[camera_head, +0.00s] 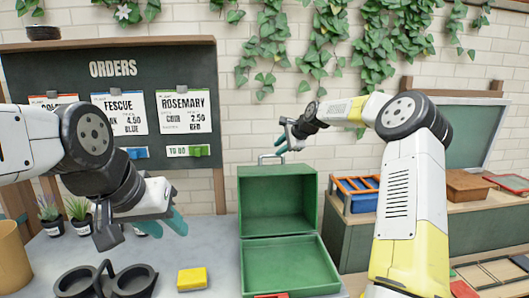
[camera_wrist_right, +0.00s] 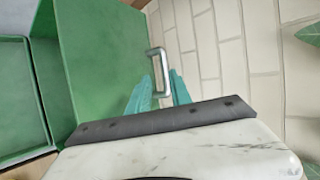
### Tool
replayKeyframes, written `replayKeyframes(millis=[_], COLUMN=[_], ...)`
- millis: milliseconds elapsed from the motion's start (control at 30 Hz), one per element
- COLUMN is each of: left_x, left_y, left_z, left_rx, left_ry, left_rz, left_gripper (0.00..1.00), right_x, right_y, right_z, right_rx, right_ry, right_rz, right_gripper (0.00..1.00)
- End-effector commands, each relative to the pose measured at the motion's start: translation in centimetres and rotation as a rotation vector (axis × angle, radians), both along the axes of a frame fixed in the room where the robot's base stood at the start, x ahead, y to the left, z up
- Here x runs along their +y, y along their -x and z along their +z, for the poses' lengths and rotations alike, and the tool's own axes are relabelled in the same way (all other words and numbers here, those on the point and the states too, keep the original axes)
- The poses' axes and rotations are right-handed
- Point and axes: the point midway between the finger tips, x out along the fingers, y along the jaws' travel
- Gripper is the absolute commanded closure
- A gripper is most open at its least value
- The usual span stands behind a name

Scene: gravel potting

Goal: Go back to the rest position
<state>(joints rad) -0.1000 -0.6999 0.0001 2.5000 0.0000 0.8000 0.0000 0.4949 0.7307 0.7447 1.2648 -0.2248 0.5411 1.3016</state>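My left gripper (camera_head: 164,226) hangs at the left above the grey table, with its two teal fingers apart and nothing between them. My right gripper (camera_head: 282,146) is raised above the back of the green box (camera_head: 278,170), near the metal handle (camera_head: 271,156) on the box. In the right wrist view, the teal fingers (camera_wrist_right: 160,80) are apart, with the handle (camera_wrist_right: 155,52) in line with the gap between them. I cannot tell whether they touch it. The green box stands open toward me, its lower front panel (camera_head: 290,265) lying flat.
A yellow block (camera_head: 192,278) and a black double holder (camera_head: 104,282) are on the table. Potted plants (camera_head: 78,212) stand at the left. A blue-and-orange rack (camera_head: 358,194) and a brown box (camera_head: 470,184) sit on the right bench. An orders board (camera_head: 115,70) stands behind.

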Motion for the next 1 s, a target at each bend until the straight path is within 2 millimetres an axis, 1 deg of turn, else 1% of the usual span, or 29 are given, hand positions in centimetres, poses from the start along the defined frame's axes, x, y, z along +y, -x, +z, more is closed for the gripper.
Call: replayKeyframes(millis=[33, 67, 133, 167, 200, 267, 300, 333, 367, 400, 467, 500, 567, 600, 667, 700, 767, 800, 867, 900, 1000], left_x=[0.0, 0.0, 0.0, 0.0, 0.0, 0.0, 0.0, 0.0, 0.0, 0.0, 0.0, 0.0, 0.0, 0.0, 0.0, 0.0, 0.0, 0.0, 0.0, 0.0, 0.0], left_y=[0.0, 0.0, 0.0, 0.0, 0.0, 0.0, 0.0, 0.0, 0.0, 0.0, 0.0, 0.0, 0.0, 0.0, 0.0, 0.0, 0.0, 0.0, 0.0, 0.0, 0.0], left_z=[0.0, 0.0, 0.0, 0.0, 0.0, 0.0, 0.0, 0.0, 0.0, 0.0, 0.0, 0.0, 0.0, 0.0, 0.0, 0.0, 0.0, 0.0, 0.0, 0.0, 0.0], left_rx=[0.000, 0.000, 0.000, 0.000, 0.000, 0.000, 0.000, 0.000, 0.000, 0.000, 0.000, 0.000, 0.000, 0.000, 0.000, 0.000, 0.000, 0.000, 0.000, 0.000, 0.000], left_ry=[0.000, 0.000, 0.000, 0.000, 0.000, 0.000, 0.000, 0.000, 0.000, 0.000, 0.000, 0.000, 0.000, 0.000, 0.000, 0.000, 0.000, 0.000, 0.000, 0.000, 0.000], left_rz=[0.000, 0.000, 0.000, 0.000, 0.000, 0.000, 0.000, 0.000, 0.000, 0.000, 0.000, 0.000, 0.000, 0.000, 0.000, 0.000, 0.000, 0.000, 0.000, 0.000, 0.000], left_gripper=[0.64, 0.64, 0.64, 0.64, 0.64, 0.64, 0.64, 0.64, 0.64, 0.64, 0.64, 0.64, 0.64, 0.64, 0.64, 0.64, 0.64, 0.64, 0.64, 0.64, 0.64], right_x=[1.2, 1.8, 3.3, 3.8, 4.4, 5.0, 5.1, 5.2, 5.1, 5.0, 4.7, 4.3, 3.7, 3.3, 2.6, 2.1, 1.5, 1.1, 0.6, 0.4, 0.0], right_y=[1.2, 2.1, 4.8, 6.2, 8.2, 11.2, 13.2, 14.8, 16.3, 18.4, 21.6, 23.8, 27.1, 29.2, 32.6, 34.8, 38.0, 40.1, 43.0, 44.7, 48.1], right_z=[1.0, 1.5, 2.7, 3.1, 3.8, 4.6, 5.0, 5.4, 5.7, 6.1, 6.7, 7.0, 7.3, 7.4, 7.4, 7.3, 6.9, 6.5, 5.9, 5.3, 3.9], right_rx=[-0.011, -0.017, -0.031, -0.037, -0.044, -0.054, -0.058, -0.063, -0.065, -0.070, -0.075, -0.081, -0.085, -0.090, -0.097, -0.105, -0.117, -0.128, -0.146, -0.157, -0.190], right_ry=[0.051, 0.088, 0.196, 0.247, 0.317, 0.417, 0.479, 0.524, 0.567, 0.621, 0.697, 0.744, 0.804, 0.842, 0.890, 0.917, 0.953, 0.970, 0.991, 1.000, 1.013], right_rz=[0.040, 0.068, 0.146, 0.185, 0.232, 0.304, 0.347, 0.379, 0.410, 0.447, 0.504, 0.538, 0.589, 0.622, 0.670, 0.701, 0.750, 0.782, 0.826, 0.856, 0.915], right_gripper=[0.75, 0.75, 0.75, 0.75, 0.75, 0.75, 0.75, 0.75, 0.75, 0.75, 0.75, 0.75, 0.75, 0.75, 0.75, 0.75, 0.75, 0.75, 0.75, 0.75, 0.75])
